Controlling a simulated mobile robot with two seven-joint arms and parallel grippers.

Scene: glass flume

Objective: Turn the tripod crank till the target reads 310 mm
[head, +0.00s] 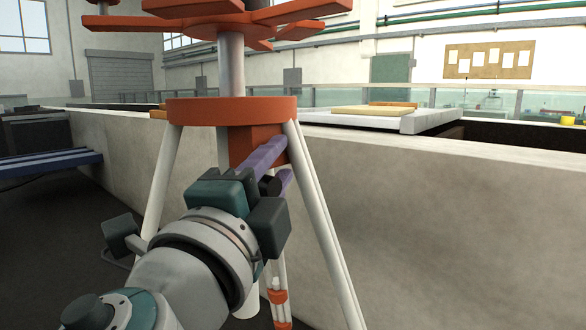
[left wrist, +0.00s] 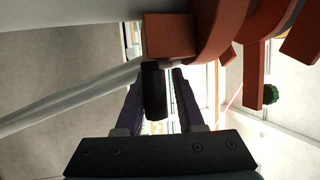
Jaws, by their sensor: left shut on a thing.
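The tripod has an orange-red head (head: 232,111) on pale legs (head: 325,230), with a grey column (head: 231,65) rising out of it. Flat orange arms (head: 215,22) spread from the column at the top of the head view. My left gripper (head: 276,170) reaches the orange block under the tripod head, its purple fingers on either side of a black crank grip. In the left wrist view this black grip (left wrist: 154,92) stands between the two fingers, which are shut on it. The rest of the crank is mostly hidden. No target or mm reading can be made out. My right gripper is not in view.
A long pale concrete wall (head: 430,190) runs close behind the tripod. A grey slab with a cream board (head: 375,111) lies on top of it. A blue bench (head: 45,162) is at the left. Dark floor lies open between bench and tripod.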

